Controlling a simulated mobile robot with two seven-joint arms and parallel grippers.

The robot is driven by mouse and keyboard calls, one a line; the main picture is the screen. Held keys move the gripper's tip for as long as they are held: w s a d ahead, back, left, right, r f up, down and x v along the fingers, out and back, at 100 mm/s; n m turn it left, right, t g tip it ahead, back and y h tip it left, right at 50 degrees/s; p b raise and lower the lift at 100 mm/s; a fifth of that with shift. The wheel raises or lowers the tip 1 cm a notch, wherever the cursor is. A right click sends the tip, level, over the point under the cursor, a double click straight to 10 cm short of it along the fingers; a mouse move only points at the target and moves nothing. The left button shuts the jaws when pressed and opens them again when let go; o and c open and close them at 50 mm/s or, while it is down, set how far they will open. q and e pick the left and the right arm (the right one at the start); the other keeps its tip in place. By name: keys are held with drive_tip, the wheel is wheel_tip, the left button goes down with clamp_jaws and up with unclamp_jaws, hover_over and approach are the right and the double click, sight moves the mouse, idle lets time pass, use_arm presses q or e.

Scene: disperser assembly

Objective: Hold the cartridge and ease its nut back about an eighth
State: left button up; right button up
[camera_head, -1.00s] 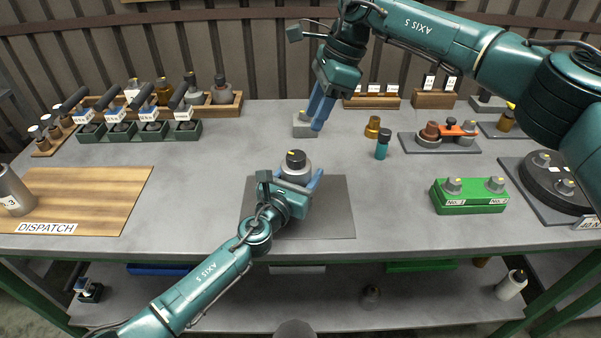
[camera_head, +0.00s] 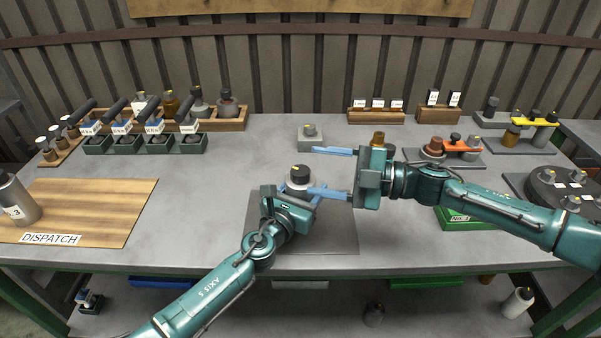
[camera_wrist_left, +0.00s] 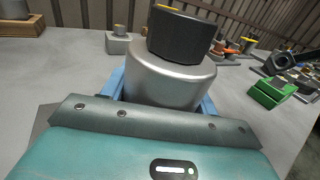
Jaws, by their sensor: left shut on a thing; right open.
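The cartridge (camera_head: 297,188) is a silvery cylinder standing upright over the grey mat (camera_head: 336,236). Its black nut (camera_head: 300,173) with a yellow mark sits on top. My left gripper (camera_head: 298,194) is shut around the cartridge's body. The left wrist view shows the silver body (camera_wrist_left: 170,80) between the blue fingers and the dark nut (camera_wrist_left: 181,36) above it. My right gripper (camera_head: 331,172) is open and empty just right of the nut, its blue fingers spread and pointing left. The nut is not between the right fingertips.
A small grey block with a knob (camera_head: 310,138) stands behind the cartridge. A green block (camera_head: 462,218) is partly hidden by my right arm. A wooden dispatch board (camera_head: 90,205) lies at left. Racks line the back. The table between board and mat is clear.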

sight(309, 177)
drive_tip(key=d+f+m+t+h, duration=0.2)
drive_tip(key=d+f+m+t, duration=0.35)
drive_tip(key=m, duration=0.95)
drive_tip(key=x, duration=1.1)
drive_tip(key=shift+a+r, duration=0.15)
drive_tip(key=shift+a, duration=0.1)
drive_tip(key=c, duration=1)
